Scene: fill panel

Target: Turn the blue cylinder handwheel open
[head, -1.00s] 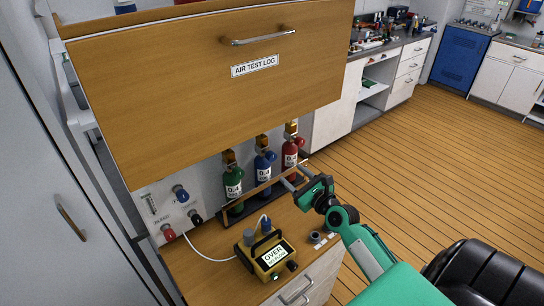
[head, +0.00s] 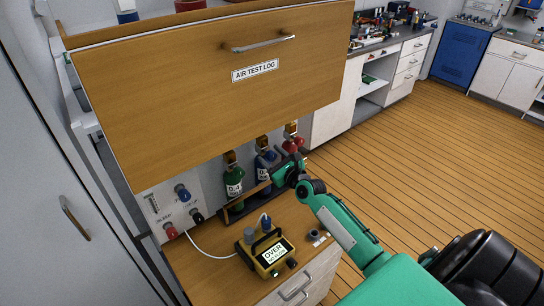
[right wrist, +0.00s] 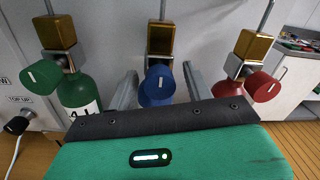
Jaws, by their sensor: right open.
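The blue cylinder (head: 262,168) stands between the green cylinder (head: 233,182) and the red cylinder (head: 291,145) in a rack. Its blue handwheel (right wrist: 157,86), with a white mark on its face, sits below a brass block (right wrist: 160,40) in the right wrist view. My right gripper (right wrist: 160,88) is open, one finger on each side of the blue handwheel, with visible gaps. In the head view, my right gripper (head: 272,168) is at the blue cylinder and partly covers it. My left gripper is not in view.
Green (right wrist: 41,77) and red (right wrist: 264,86) handwheels flank the blue one. A wooden rail runs along the rack front. A raised wooden panel marked AIR TEST LOG (head: 210,85) overhangs the cylinders. A yellow meter (head: 267,254) stands on the counter in front.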

